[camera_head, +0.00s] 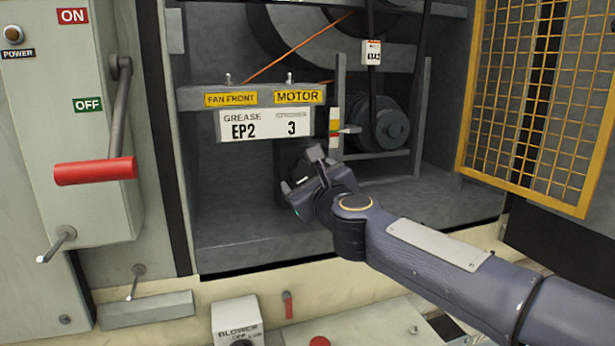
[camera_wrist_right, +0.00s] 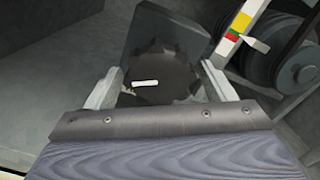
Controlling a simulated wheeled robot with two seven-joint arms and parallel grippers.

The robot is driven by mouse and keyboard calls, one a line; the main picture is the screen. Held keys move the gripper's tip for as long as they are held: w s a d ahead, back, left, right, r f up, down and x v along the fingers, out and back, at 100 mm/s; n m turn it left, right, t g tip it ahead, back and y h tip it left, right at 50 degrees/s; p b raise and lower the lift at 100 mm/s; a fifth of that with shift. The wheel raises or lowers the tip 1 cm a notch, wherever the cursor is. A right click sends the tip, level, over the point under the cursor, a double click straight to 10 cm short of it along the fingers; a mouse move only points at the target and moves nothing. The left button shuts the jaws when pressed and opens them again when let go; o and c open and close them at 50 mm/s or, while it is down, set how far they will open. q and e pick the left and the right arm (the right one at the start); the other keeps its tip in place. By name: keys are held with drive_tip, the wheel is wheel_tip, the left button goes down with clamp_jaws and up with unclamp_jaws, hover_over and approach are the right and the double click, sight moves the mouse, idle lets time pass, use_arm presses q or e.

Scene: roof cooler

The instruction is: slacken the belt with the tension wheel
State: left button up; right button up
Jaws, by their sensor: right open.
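The tension wheel (camera_wrist_right: 168,72) is a dark knob with a notched rim in the right wrist view, with a small white mark on its face. In the head view it is mostly hidden behind my right gripper (camera_head: 303,172). The right gripper is open, its two pale fingers (camera_wrist_right: 162,78) on either side of the wheel; I cannot tell whether they touch it. The black belt (camera_head: 371,85) runs down to the motor pulley (camera_head: 390,128). A coloured tension scale (camera_head: 335,133) with a pale pointer stands beside it, also in the wrist view (camera_wrist_right: 236,28). My left gripper is not in view.
A labelled crossbar (camera_head: 250,97) spans the bay above my right gripper. A yellow mesh guard (camera_head: 540,100) stands open at the right. A power box with a red-handled lever (camera_head: 95,171) is at the left. The bay floor (camera_head: 235,225) is bare.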

drive_tip(key=shift+w+a, duration=0.2)
drive_tip(key=shift+w, duration=0.3)
drive_tip(key=shift+c, duration=0.4)
drive_tip(key=c, duration=0.9)
drive_tip(key=shift+n, duration=0.4)
